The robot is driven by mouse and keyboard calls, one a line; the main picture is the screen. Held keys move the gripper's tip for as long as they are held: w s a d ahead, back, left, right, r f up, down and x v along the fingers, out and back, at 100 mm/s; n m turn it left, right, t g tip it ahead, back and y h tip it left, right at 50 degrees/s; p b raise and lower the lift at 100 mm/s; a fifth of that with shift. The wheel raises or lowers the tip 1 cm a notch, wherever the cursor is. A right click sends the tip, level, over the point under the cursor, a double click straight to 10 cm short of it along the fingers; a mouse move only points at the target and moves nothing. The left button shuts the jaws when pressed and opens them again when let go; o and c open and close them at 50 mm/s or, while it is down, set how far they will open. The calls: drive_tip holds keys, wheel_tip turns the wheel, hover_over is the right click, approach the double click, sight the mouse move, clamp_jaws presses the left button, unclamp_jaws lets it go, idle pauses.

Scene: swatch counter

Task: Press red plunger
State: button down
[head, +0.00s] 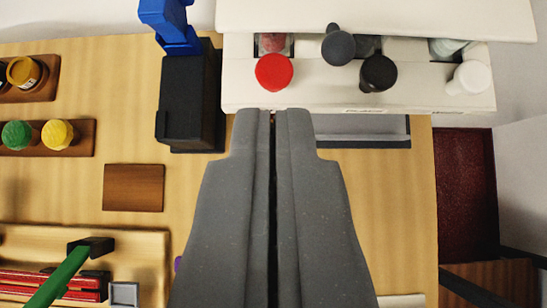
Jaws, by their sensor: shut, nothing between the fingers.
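The red plunger (274,71) has a round red top and stands at the left end of a row on the front of a white dispenser (310,98). My gripper (272,112) is shut and empty, its two grey fingers side by side. Its tips appear just below the red plunger in the picture, over the dispenser's front edge. A gap shows between the tips and the red top; I cannot tell the height between them.
Dark grey (338,48), black (378,73) and white (470,78) plungers stand to the right. A black device with a blue lever (172,28) stands close on the left. Jars with yellow (58,134) and green (17,135) lids sit in wooden racks. Bare counter lies between.

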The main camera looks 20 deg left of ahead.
drive_tip(key=shift+r, duration=0.1)
idle(0.6)
wheel_tip(320, 180, up, 2)
drive_tip(key=p, duration=1.3)
drive_tip(key=shift+d+r, duration=0.1)
drive_tip(key=shift+r, duration=0.05)
drive_tip(key=p, duration=0.3)
drive_tip(key=shift+s, duration=0.15)
drive_tip(key=shift+f, duration=0.2)
drive_tip(key=p, duration=0.3)
hover_over(276, 57)
drive_tip(key=s, duration=0.3)
drive_tip(key=f, duration=0.7)
drive_tip(key=shift+w+d, duration=0.1)
drive_tip(key=shift+d, duration=0.3)
wheel_tip(276, 57, down, 3)
drive_tip(key=shift+r+p, duration=0.1)
drive_tip(key=shift+p, duration=0.25)
drive_tip(key=shift+f, duration=0.5)
